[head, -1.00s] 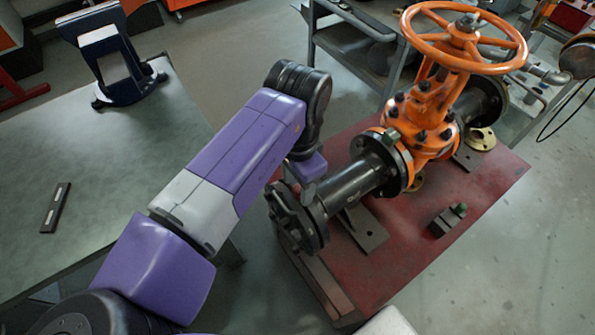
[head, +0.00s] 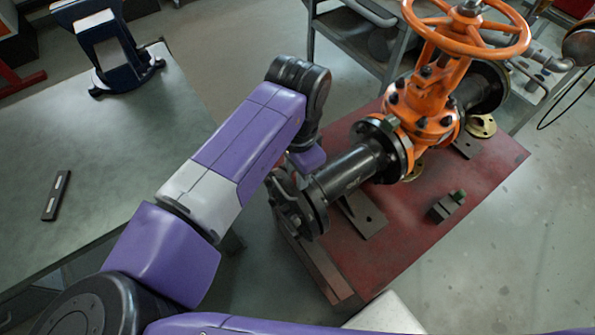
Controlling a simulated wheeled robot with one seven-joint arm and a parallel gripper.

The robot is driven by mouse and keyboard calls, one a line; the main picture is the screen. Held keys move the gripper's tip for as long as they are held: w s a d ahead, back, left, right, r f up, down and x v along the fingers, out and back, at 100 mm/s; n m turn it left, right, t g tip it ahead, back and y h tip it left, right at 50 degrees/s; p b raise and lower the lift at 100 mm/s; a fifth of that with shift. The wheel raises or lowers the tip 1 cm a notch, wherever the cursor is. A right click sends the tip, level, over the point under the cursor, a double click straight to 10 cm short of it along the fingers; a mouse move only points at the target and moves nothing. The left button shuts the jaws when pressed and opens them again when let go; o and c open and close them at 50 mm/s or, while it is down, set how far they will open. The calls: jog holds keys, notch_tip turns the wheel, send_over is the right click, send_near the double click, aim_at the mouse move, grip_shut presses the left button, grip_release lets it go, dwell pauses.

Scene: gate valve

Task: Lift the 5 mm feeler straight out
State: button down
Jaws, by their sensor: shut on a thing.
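My gripper (head: 298,178) is at the end of my purple arm, low and partly hidden behind my wrist. It is small and dark here, at the near flange pair (head: 312,205) on the end of the black pipe (head: 345,172). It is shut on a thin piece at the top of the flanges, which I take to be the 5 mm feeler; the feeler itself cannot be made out. Whether it is still between the flange faces cannot be told. The orange gate valve (head: 425,110) with its handwheel (head: 465,45) stands at the pipe's far end.
The pipe and valve rest on a red table (head: 400,240). A dark block (head: 448,207) and a brass ring (head: 481,127) lie on it. A grey bench (head: 110,150) at left carries a dark stand (head: 105,50) and a small level (head: 56,196). A grey cart (head: 355,40) stands behind.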

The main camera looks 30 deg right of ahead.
jog(key=shift+r, duration=0.15)
jog(key=shift+r+p, duration=3.05)
jog(key=shift+r, duration=0.3)
